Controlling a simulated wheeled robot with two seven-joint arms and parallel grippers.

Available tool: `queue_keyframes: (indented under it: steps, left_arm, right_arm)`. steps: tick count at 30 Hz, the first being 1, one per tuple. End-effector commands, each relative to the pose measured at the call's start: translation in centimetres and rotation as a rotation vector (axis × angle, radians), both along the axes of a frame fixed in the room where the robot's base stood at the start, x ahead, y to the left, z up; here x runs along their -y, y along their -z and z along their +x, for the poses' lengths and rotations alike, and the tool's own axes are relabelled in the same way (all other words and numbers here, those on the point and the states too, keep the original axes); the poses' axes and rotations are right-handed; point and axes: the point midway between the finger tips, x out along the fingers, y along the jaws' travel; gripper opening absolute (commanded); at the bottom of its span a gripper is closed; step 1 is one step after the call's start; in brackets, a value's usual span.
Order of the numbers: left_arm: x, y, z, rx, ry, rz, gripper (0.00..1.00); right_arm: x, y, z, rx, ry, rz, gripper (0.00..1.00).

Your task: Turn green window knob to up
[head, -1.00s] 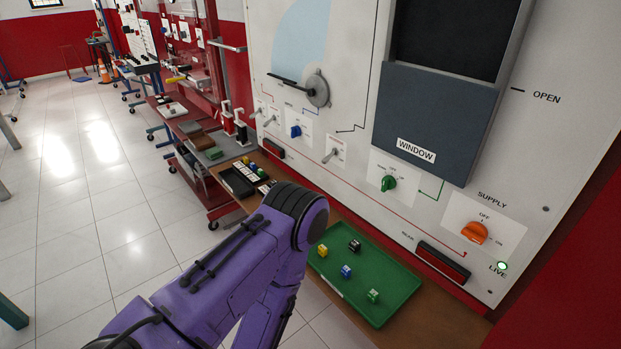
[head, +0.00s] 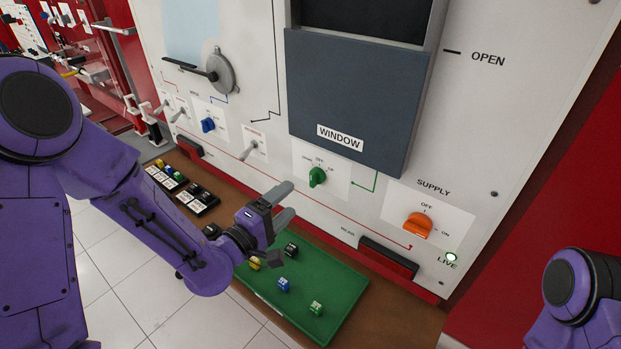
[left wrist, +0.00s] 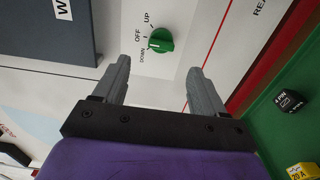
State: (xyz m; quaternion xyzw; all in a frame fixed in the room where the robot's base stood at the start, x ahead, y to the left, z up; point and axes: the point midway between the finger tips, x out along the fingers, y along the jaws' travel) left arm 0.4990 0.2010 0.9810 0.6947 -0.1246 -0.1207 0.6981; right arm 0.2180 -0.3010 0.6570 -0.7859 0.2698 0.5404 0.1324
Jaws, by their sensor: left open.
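The green window knob (head: 317,177) is on the white panel below the grey window slab (head: 350,95). In the left wrist view the knob (left wrist: 161,40) has DOWN, OFF and UP labels beside it, and its white mark seems to point toward DOWN. My left gripper (head: 287,202) is open and empty, just left of and below the knob in the head view. In the left wrist view its fingers (left wrist: 158,68) point at the panel, with the knob beyond the gap between the tips, apart from both. My right gripper is out of view.
An orange supply knob (head: 418,226) and a lit green LIVE lamp (head: 451,257) are to the right. A blue knob (head: 208,125) and toggle switches are to the left. A green tray (head: 340,290) with small coloured blocks lies on the ledge below.

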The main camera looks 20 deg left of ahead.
Motion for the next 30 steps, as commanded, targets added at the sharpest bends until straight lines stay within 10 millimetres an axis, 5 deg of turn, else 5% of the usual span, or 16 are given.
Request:
queue_keyframes:
  steps: [10,21,22,27,30]
  left_arm:
    - [2.5,-0.1,6.8,-0.003,0.000,0.005,0.71]
    - [3.0,0.1,8.0,-0.004,-0.001,0.004,0.71]
    - [2.9,0.1,8.0,-0.004,-0.001,0.005,0.68]
    - [2.9,0.1,8.0,-0.004,-0.001,0.005,0.15]
    - [2.9,0.1,8.0,-0.003,-0.001,0.005,0.15]
  right_arm:
    - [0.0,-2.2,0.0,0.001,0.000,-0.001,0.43]
    - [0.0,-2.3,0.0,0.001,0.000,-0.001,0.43]
    - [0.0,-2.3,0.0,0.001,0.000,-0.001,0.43]
    - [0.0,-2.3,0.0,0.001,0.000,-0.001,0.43]
    - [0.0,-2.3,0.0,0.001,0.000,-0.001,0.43]
